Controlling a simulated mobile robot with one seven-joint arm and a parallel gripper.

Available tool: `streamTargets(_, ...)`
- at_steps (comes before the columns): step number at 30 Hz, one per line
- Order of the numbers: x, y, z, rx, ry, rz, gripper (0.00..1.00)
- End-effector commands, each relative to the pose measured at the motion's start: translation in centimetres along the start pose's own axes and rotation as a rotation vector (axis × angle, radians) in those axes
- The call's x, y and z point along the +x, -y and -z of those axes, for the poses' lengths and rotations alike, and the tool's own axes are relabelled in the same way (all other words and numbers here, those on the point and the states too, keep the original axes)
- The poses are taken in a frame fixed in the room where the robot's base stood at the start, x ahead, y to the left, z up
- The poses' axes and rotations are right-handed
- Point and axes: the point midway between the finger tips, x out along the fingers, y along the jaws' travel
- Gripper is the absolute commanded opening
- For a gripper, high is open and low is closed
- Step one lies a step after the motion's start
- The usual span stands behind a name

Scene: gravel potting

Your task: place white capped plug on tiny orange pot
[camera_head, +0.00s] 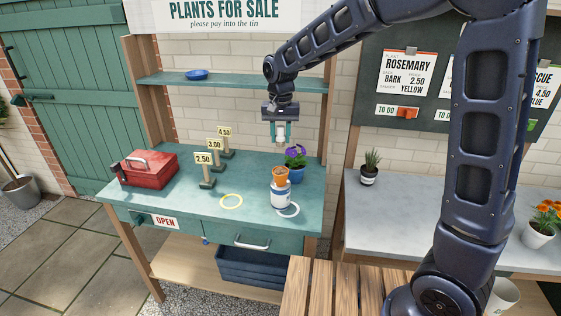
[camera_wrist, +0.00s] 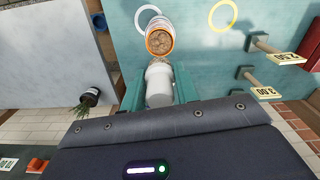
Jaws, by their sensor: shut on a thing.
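My gripper (camera_head: 280,138) is shut on the white capped plug (camera_wrist: 159,84), holding it in the air above the teal bench. In the head view the plug (camera_head: 280,139) shows small and pale between the fingers. The tiny orange pot (camera_head: 281,176) is below the gripper, on top of a white and blue container (camera_head: 281,198). In the wrist view the orange pot (camera_wrist: 149,50) has brown grainy contents and lies just beyond the plug's end. The plug appears apart from the pot in the head view.
A purple flower in a blue pot (camera_head: 295,171) stands close behind the orange pot. A white ring (camera_head: 293,211) and a yellow ring (camera_head: 231,201) lie on the bench (camera_head: 180,198). Price signs (camera_head: 204,160) and a red toolbox (camera_head: 148,169) stand to the left. A shelf (camera_head: 240,84) is behind.

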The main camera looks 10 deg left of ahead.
Motion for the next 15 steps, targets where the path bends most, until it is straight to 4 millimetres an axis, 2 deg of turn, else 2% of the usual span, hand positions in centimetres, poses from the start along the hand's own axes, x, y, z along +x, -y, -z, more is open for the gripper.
streamTargets(3,2.6,0.0,-0.1,-0.002,0.003,-0.003,0.09)
streamTargets(6,4.1,0.0,-0.1,-0.001,0.001,-0.002,0.09)
streamTargets(15,6.1,0.0,0.0,-0.001,0.000,-0.001,0.09)
